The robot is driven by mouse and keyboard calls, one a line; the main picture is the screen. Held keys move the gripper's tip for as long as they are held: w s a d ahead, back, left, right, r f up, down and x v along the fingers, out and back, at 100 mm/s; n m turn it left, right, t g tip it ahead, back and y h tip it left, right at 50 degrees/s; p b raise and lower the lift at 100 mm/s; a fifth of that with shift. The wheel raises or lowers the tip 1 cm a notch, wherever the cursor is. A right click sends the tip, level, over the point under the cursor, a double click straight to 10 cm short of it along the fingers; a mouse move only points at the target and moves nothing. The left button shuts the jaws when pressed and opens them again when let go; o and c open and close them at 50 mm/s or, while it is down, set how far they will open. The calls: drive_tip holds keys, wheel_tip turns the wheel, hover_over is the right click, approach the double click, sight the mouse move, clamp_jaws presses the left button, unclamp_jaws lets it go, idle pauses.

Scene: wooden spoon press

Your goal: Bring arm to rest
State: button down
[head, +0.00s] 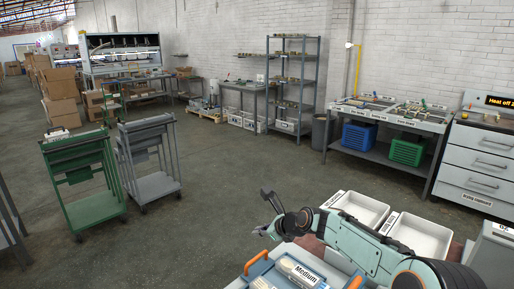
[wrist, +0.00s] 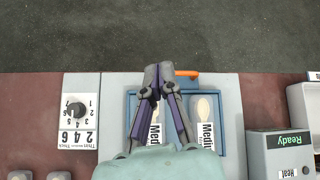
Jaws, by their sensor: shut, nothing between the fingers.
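My arm reaches out over the press bench in the head view. My gripper (head: 268,198) is at its end, raised above the bench, shut and empty. In the wrist view my gripper (wrist: 158,72) has its fingertips together above the blue tray (wrist: 221,94). The tray has orange handles and holds pale wooden spoon shapes (wrist: 204,108) beside labels that read Medium. The tray also shows at the bottom of the head view (head: 252,264). My gripper hides the middle of the tray in the wrist view.
A numbered dial (wrist: 76,110) is left of the tray, and a grey box marked Ready (wrist: 281,145) is to its right. Green (head: 80,185) and grey carts stand left on open floor.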

drive_tip(key=s+r+n+h, duration=0.2)
drive_tip(key=s+r+n, duration=0.25)
drive_tip(key=s, duration=0.45)
drive_tip(key=s+r+n+h, duration=0.25)
drive_tip(key=s+r, duration=0.25)
drive_tip(key=s, duration=0.4)
drive_tip(key=s+d+f+n+g, duration=0.2)
drive_tip(key=s+f+n, duration=0.1)
drive_tip(key=s+n, duration=0.3)
drive_tip(key=s+d+f+n+g, duration=0.2)
drive_tip(key=s+n, duration=0.4)
drive_tip(key=s, duration=0.4)
drive_tip(key=s+d+f+n+g+h, duration=0.1)
drive_tip(key=s+d+f+n+g, duration=0.2)
drive_tip(key=s+n, duration=0.3)
drive_tip(key=shift+s+f+g, duration=0.4)
drive_tip(key=shift+s+f, duration=0.5)
drive_tip(key=shift+s, duration=0.1)
